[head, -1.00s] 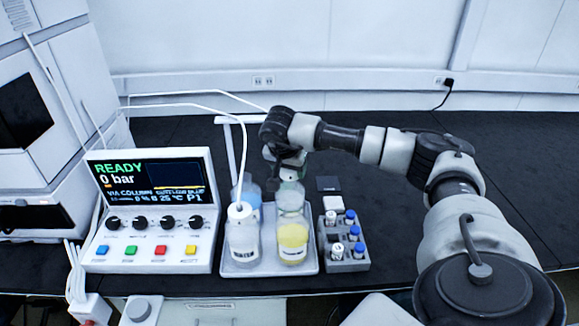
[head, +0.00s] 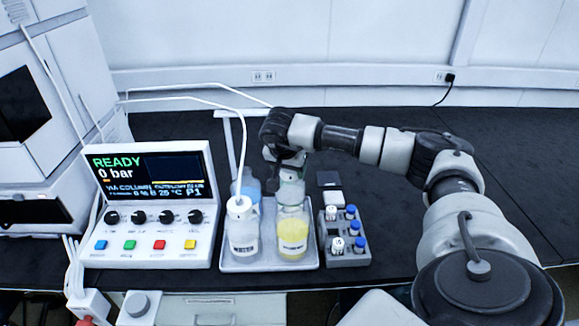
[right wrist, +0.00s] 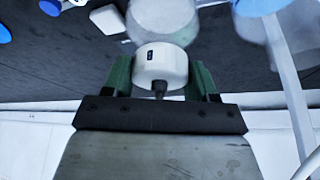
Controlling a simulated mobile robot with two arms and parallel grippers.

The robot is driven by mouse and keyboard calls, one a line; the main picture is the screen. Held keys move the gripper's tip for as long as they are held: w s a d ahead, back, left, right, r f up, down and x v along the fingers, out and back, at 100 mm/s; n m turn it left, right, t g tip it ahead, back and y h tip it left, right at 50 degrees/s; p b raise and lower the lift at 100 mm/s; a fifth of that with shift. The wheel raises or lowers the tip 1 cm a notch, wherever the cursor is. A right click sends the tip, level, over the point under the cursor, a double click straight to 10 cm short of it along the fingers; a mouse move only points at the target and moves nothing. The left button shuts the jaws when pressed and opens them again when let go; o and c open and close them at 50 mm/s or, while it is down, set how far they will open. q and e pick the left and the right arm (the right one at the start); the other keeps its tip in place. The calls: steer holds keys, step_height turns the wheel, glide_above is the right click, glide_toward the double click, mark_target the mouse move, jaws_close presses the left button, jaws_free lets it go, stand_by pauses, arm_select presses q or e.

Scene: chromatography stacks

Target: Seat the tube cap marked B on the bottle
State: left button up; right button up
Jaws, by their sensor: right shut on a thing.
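My right gripper (head: 289,182) hangs over the back right of a grey tray (head: 234,264). In the right wrist view its green fingers (right wrist: 162,75) are shut on a white round cap (right wrist: 172,64) with a small dark mark and a dark stub. The mark is too small to read. A pale translucent round shape, seemingly a bottle (right wrist: 158,18), lies just beyond the cap; I cannot tell whether they touch. On the tray a bottle with yellow liquid (head: 292,236) stands below my gripper in the head view. My left gripper is not in view.
A white-capped bottle (head: 243,240) with a tube and a blue-liquid bottle (head: 249,187) stand on the tray's left. A grey rack (head: 347,260) with several blue- and white-capped vials stands right of it. A control panel (head: 146,245) stands left.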

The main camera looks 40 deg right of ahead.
steer(key=shift+f, duration=0.1)
steer(key=o, duration=1.3)
steer(key=shift+c, duration=0.2)
steer(key=shift+r+p, duration=2.75)
steer(key=shift+r, duration=0.8)
steer(key=shift+r, duration=0.1)
